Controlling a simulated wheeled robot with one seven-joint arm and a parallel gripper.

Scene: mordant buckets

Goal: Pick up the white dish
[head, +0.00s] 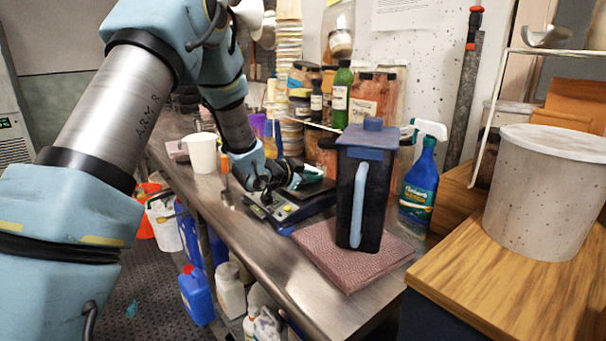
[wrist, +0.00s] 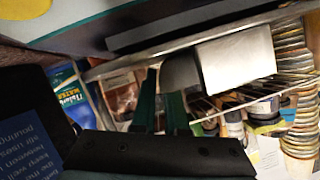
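In the head view my gripper (head: 265,190) is low over a dark flat device like a scale (head: 283,208) on the steel bench. A small white and teal thing (head: 306,177) shows just right of it, too small to name. In the wrist view a pale, box-like shape (wrist: 235,62) shows right of the middle, near two dark green upright shapes; I cannot tell whether it is the dish.
A tall dark pitcher (head: 362,190) with a blue lid stands on a reddish folded cloth (head: 318,262), right of my gripper. A white cup (head: 202,153) stands to the left. A spray bottle (head: 418,190), jars and stacked cups crowd the back. A speckled bucket (head: 545,195) stands right.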

